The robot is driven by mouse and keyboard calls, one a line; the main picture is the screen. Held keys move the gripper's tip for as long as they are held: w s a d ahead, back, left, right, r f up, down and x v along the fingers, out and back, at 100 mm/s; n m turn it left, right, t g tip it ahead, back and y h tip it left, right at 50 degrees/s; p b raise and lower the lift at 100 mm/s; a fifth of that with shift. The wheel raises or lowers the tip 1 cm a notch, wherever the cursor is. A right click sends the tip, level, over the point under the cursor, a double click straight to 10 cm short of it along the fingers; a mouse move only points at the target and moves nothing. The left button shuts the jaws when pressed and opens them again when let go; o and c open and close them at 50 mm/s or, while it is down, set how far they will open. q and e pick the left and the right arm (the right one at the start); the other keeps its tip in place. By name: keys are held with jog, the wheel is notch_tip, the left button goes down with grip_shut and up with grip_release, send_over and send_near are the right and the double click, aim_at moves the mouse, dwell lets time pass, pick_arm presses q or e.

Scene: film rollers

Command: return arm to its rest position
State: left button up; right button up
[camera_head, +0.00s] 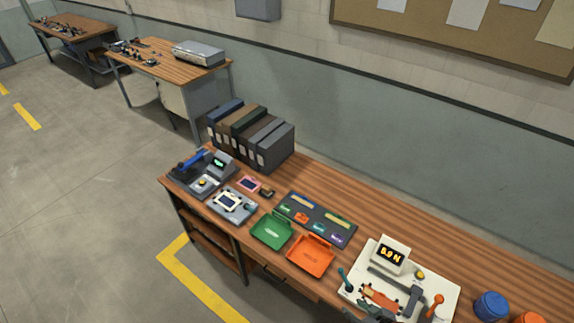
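The wooden workbench (420,222) runs from the middle to the lower right of the head view. My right gripper (374,312) shows only as a small dark grey shape at the bottom edge. It is in front of the white test fixture (447,288), by the orange part on it. Most of it is cut off by the frame, so its finger opening cannot be made out. I cannot tell whether it touches the fixture. My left gripper is not in view.
The fixture has a lit display (391,256) and an orange-knobbed lever (435,301). A green tray (271,231), an orange tray (311,258), a dark parts board (316,219), binders (250,137) and a blue container (491,306) stand on the bench. The floor at left is open.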

jog(key=s+d+r+m+g+h, duration=0.45)
jog(key=s+d, duration=0.65)
jog(key=s, duration=0.3)
notch_tip(320, 180, down, 36)
jog(key=a+b, duration=0.1)
jog(key=b, duration=0.8)
pick_arm(q)
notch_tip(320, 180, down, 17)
jog(key=b, duration=0.8)
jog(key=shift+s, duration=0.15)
pick_arm(e)
jog(key=s+f+g, duration=0.1)
jog(key=s+f, duration=0.9)
jog(key=f, duration=0.3)
jog(key=s+f+n+g, duration=0.1)
jog(key=s+f, duration=0.9)
jog(key=f, duration=0.4)
jog(key=shift+s+a+f, duration=0.15)
jog(key=shift+a+f, duration=0.05)
jog(key=shift+f, duration=0.1)
jog(key=shift+s+f+y, duration=0.15)
jog(key=shift+s+y, duration=0.1)
jog(key=shift+s, duration=0.15)
